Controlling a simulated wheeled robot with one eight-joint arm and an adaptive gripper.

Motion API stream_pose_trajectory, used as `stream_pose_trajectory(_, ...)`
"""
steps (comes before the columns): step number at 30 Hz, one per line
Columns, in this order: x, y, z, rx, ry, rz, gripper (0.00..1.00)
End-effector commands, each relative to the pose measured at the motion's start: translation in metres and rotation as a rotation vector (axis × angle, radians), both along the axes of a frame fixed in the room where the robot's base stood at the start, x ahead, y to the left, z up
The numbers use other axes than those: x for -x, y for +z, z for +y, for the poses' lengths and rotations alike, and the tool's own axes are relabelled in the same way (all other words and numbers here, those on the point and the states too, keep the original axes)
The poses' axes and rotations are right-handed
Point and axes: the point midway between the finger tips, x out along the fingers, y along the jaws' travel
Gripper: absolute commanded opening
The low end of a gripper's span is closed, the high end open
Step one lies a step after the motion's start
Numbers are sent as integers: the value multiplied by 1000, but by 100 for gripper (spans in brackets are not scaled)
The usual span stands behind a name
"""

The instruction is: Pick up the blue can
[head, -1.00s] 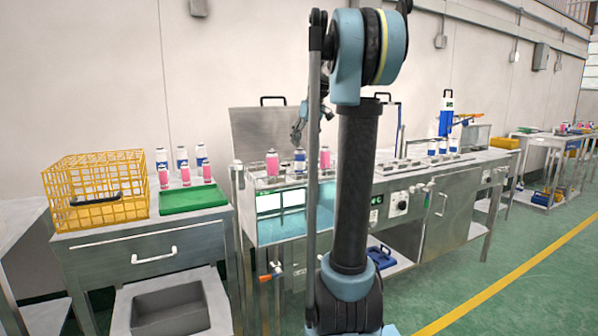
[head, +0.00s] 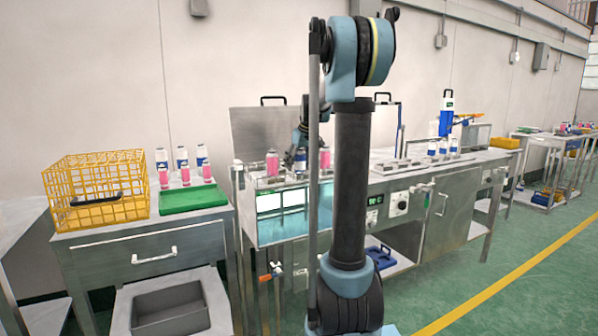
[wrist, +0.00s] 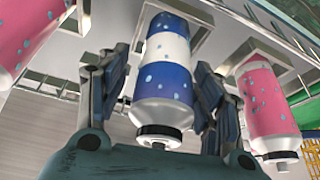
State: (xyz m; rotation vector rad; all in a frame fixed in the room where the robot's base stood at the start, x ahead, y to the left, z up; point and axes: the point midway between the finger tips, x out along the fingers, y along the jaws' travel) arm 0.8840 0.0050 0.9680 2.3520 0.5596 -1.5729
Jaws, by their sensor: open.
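The blue can (wrist: 165,75), blue and white with pale blue dots, stands in a holder between two pink cans. In the head view the same can (head: 300,160) is on the metal station, partly behind my gripper (head: 296,150). In the wrist view my gripper (wrist: 160,90) is open, with one finger on each side of the blue can. Whether the fingers touch the can is not clear. One pink can (wrist: 267,105) is close beside the right finger, and another pink can (wrist: 22,40) is at the left.
A raised metal lid (head: 262,130) stands behind the holders.

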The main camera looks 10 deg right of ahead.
Motion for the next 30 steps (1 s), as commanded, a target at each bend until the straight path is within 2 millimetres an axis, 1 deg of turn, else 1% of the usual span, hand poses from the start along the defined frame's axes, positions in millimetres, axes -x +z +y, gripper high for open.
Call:
stream_pose_trajectory(7,0,-2,0,0,0,0,60)
stream_pose_trajectory(8,0,-2,0,0,0,0,56)
stream_pose_trajectory(9,0,-2,0,0,0,0,47)
stream_pose_trajectory(14,0,-2,0,0,0,0,10)
stream_pose_trajectory(15,0,-2,0,0,0,0,8)
stream_pose_trajectory(24,0,0,0,0,0,0,8)
stream_pose_trajectory(28,0,11,0,0,0,0,8)
stream_pose_trajectory(30,0,21,0,0,0,0,8)
